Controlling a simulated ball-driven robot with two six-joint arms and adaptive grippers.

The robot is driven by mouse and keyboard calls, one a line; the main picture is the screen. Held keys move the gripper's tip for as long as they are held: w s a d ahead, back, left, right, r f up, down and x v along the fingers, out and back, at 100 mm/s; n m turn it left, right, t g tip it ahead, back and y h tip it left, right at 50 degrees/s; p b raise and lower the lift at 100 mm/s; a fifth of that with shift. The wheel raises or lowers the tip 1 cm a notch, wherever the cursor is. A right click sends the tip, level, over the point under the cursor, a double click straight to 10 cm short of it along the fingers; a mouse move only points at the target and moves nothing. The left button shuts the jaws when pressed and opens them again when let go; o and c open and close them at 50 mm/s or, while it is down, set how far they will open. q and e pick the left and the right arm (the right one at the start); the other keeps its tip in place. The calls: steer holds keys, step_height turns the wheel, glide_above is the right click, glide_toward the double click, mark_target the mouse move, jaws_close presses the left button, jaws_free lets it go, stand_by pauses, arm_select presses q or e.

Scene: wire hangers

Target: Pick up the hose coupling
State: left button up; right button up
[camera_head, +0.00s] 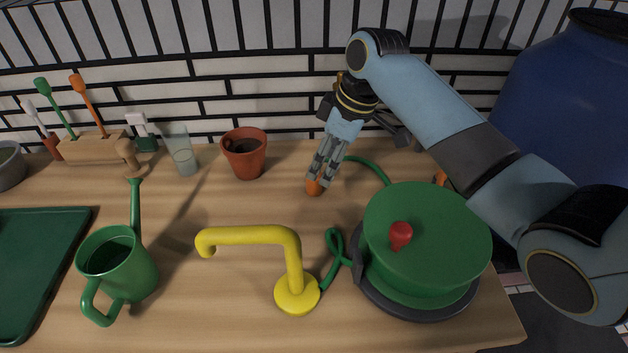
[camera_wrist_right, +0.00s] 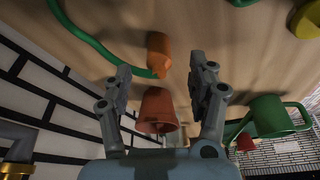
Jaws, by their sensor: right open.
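The hose coupling (camera_head: 313,187) is a small orange piece on the wooden table, at the end of the green hose (camera_head: 372,167). My right gripper (camera_head: 322,172) points down just above and behind it, with its fingertips close to it. In the right wrist view the coupling (camera_wrist_right: 158,52) lies ahead of the fingertips, roughly between the lines of the two open fingers (camera_wrist_right: 163,75). The jaws are empty. Whether a fingertip touches the coupling I cannot tell. My left gripper is in neither view.
A green hose reel (camera_head: 425,240) stands to the right, and a yellow tap (camera_head: 296,295) in front. A terracotta pot (camera_head: 245,155), a glass (camera_head: 181,152), a wooden tool rack (camera_head: 90,147), a green watering can (camera_head: 117,270) and a green tray (camera_head: 38,262) are left. Bare table lies left of the coupling.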

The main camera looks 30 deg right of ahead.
mark_target(313, 189)
steer(key=f, duration=0.1)
steer(key=w+a+f, duration=0.1)
steer(key=w+f, duration=0.1)
steer(key=f, duration=0.1)
steer(key=shift+a, duration=0.3)
steer(key=shift+f, duration=0.35)
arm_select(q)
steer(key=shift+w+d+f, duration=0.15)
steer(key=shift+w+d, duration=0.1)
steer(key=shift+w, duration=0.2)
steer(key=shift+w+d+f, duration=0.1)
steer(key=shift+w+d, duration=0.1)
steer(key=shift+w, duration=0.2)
arm_select(e)
steer(key=shift+c, duration=0.3)
steer(key=c, duration=0.5)
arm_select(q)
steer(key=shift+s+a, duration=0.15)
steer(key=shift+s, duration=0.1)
arm_select(e)
jaws_close()
